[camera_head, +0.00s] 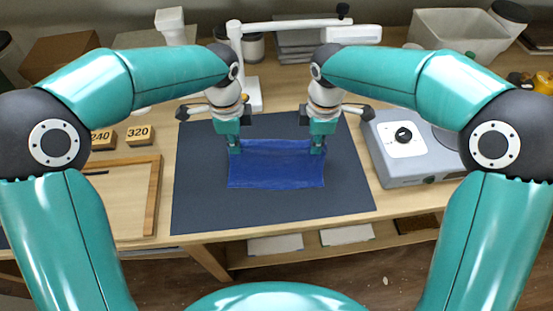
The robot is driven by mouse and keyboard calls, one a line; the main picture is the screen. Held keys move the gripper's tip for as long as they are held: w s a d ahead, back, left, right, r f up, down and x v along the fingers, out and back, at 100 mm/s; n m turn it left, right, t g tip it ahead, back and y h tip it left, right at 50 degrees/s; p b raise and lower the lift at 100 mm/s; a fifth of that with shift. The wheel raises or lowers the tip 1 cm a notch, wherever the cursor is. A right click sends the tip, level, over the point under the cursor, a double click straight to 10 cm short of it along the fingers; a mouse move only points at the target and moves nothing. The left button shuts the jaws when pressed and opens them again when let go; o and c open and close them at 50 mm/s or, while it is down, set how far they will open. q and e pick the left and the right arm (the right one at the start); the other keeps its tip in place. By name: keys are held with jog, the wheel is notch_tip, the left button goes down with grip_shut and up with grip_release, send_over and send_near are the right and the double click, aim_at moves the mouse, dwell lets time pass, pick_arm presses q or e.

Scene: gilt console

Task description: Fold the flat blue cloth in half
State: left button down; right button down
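The blue cloth (276,170) lies on a dark mat (280,208) in the middle of the table. Its near edge rests on the mat, and its far part shows creases running from side to side between the grippers. My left gripper (234,149) points down at the cloth's far left corner, its fingers close together on the cloth. My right gripper (317,148) points down at the far right corner in the same way. Both look shut on the cloth; the fingertips are small and partly merge with it.
A grey device with a dial (404,140) stands just right of the mat. A wooden frame (150,200) and blocks marked 240 and 320 (139,135) lie at left. A white stand (252,95) rises behind the grippers. The mat's near part is clear.

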notch_tip(320, 180, up, 9)
jog(key=p, duration=0.8)
jog(key=shift+s+r+p, duration=0.15)
jog(key=shift+r+p, duration=0.05)
jog(key=shift+p, duration=0.15)
